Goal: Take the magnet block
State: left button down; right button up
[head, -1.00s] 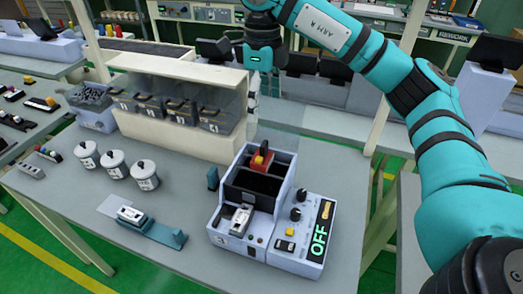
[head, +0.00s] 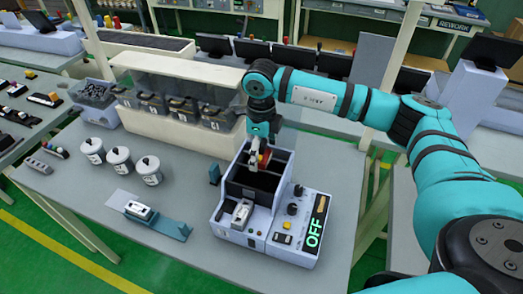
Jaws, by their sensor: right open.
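A red block with a yellow part (head: 264,158), which looks like the magnet block, sits in the rear compartment of the pale open-topped box (head: 218,212) on the bench. My right gripper (head: 257,160) points down over that compartment, right at the block, and hides part of it. It is open; I cannot tell whether its fingers touch the block or stand around it. My left gripper is not in view.
A control panel showing OFF (head: 314,233) adjoins the box on the right. A clear-fronted cabinet of bins (head: 190,72) stands behind. Several white lidded pots (head: 119,160) and a blue-green fixture (head: 170,228) with a white part (head: 139,210) are left.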

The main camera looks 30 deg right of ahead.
jog(key=shift+f, duration=0.35)
jog(key=c, duration=1.4)
jog(key=shift+c, duration=0.2)
jog(key=shift+r, duration=0.15)
